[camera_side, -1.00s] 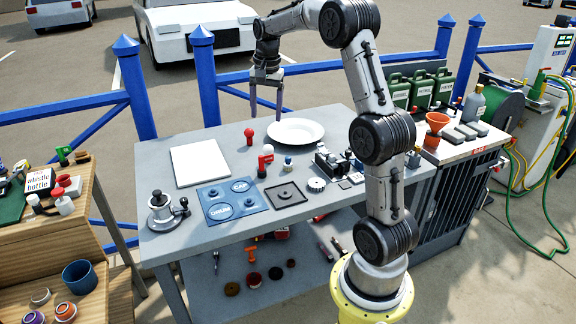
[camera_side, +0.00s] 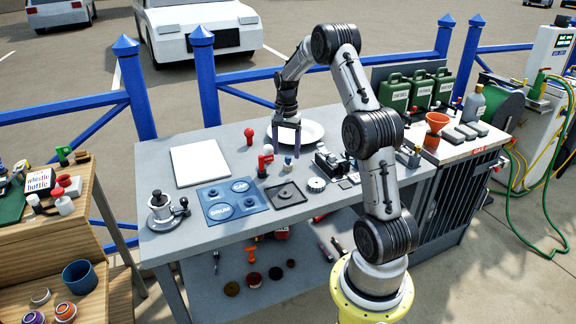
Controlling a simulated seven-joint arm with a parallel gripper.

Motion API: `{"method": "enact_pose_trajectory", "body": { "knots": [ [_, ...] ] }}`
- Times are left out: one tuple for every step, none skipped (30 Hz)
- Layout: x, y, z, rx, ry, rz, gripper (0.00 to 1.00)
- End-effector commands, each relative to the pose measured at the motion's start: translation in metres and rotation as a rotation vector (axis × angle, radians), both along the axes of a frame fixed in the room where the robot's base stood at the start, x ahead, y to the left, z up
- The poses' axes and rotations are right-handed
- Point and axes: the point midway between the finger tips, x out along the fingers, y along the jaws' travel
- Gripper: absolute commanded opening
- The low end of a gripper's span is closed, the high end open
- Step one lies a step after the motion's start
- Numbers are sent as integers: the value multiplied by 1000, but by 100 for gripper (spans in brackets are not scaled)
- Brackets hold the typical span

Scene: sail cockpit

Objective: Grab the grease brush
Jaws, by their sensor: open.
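My gripper (camera_side: 286,153) is open, pointing down over the grey workbench (camera_side: 160,232), in front of the white plate (camera_side: 314,133). A small upright blue-and-pale item (camera_side: 288,165) stands just below and between its fingers as seen from this side. It is too small to tell if it is the grease brush, and contact cannot be judged. A red-topped piece (camera_side: 249,136) stands farther back left. No grease brush can be made out for certain.
A white board (camera_side: 200,163), a blue mat (camera_side: 228,202) and a dark square tray (camera_side: 286,196) lie on the bench. A metal pot-like device (camera_side: 162,214) stands at front left. A white round part (camera_side: 316,185) and black fixtures (camera_side: 330,162) stand to the right.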

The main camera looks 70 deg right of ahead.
Motion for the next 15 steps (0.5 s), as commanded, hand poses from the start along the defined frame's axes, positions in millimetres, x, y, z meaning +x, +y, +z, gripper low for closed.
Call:
{"method": "enact_pose_trajectory", "body": {
  "knots": [
    [-1, -1, -7, 3, 3, -1, 74],
    [-2, -2, -11, 4, 4, -1, 74],
    [-3, -3, -17, 4, 4, -1, 74],
    [-3, -5, -22, 4, 3, -2, 74],
    [-4, -6, -26, 4, 3, -2, 74],
    [-4, -6, -31, 4, 3, -1, 74],
    [-3, -6, -35, 3, 3, -1, 74],
    [-3, -6, -39, 3, 3, -1, 74],
    [-3, -6, -42, 2, 2, -1, 74],
    [-3, -6, -44, 1, 1, -1, 74],
    [-3, -6, -46, 1, 1, -1, 74],
    [-3, -6, -47, 1, 1, 0, 74],
    [-3, -6, -48, 1, 1, 0, 74],
    [-3, -6, -48, 1, 1, 0, 74],
    [-3, -6, -48, 1, 1, 0, 74]
  ]
}}
